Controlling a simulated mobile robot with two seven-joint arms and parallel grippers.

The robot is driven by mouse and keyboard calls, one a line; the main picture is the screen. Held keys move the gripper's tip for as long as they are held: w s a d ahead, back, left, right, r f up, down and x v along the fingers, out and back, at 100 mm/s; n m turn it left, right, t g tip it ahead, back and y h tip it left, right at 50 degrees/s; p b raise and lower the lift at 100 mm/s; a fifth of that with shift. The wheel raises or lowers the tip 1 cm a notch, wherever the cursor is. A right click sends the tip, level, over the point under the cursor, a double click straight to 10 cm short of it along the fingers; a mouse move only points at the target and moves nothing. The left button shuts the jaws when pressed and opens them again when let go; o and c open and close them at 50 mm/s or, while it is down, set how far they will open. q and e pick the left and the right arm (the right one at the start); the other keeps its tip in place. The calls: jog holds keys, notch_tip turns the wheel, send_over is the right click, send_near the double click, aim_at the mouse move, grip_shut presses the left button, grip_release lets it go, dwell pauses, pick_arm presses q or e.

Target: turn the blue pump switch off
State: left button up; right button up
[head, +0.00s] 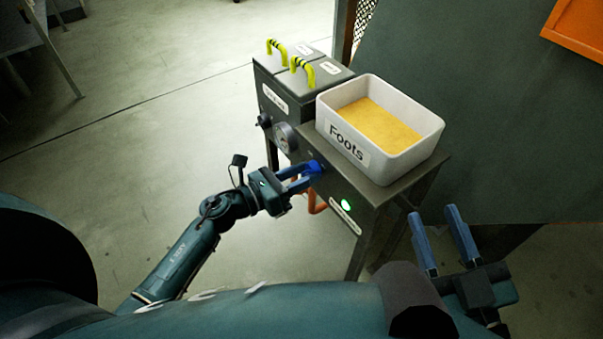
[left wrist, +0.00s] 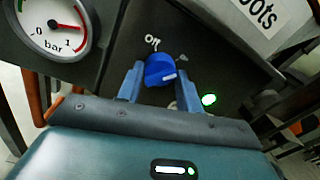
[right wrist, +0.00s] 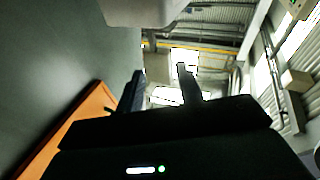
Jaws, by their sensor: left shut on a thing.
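The blue pump switch (left wrist: 160,70) is a round knob with a white mark on the dark front panel. In the head view the switch (head: 316,168) is partly hidden by my fingers. My left gripper (head: 304,176) is at the panel with its two blue fingers around the knob, shut on it; they also flank it in the left wrist view (left wrist: 158,85). My right gripper (head: 443,236) is open and empty, off to the right of the cabinet.
A green lamp (head: 346,205) is lit right of the switch. A pressure gauge (head: 285,137) sits left of it. A white bin labelled "Foots" (head: 345,152) with yellow material stands on top. Two lids with yellow handles (head: 277,49) are behind. An orange pipe (head: 315,201) runs below.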

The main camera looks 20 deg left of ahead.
pick_arm(q)
jog(key=shift+n, duration=0.3)
pick_arm(e)
jog(key=shift+r, duration=0.1)
pick_arm(q)
jog(key=n+p, duration=0.1)
jog(key=n, duration=0.2)
jog(key=n+p, duration=0.1)
jog(key=n, duration=0.3)
jog(key=shift+t+p, duration=0.3)
jog(key=n+p, duration=0.1)
jog(key=n, duration=0.2)
jog(key=n+p, duration=0.1)
jog(key=n, duration=0.3)
jog(key=shift+n+t+p, duration=0.3)
jog(key=shift+n+p, duration=0.1)
jog(key=shift+f+n, duration=0.1)
jog(key=shift+n, duration=0.6)
pick_arm(e)
jog(key=shift+s+d+n+g+h, duration=0.1)
jog(key=shift+d+n+g+h, duration=0.25)
jog(key=shift+d+h, duration=0.35)
pick_arm(q)
jog(key=shift+s, duration=0.1)
jog(key=o, duration=0.9)
pick_arm(e)
jog(key=shift+a, duration=0.1)
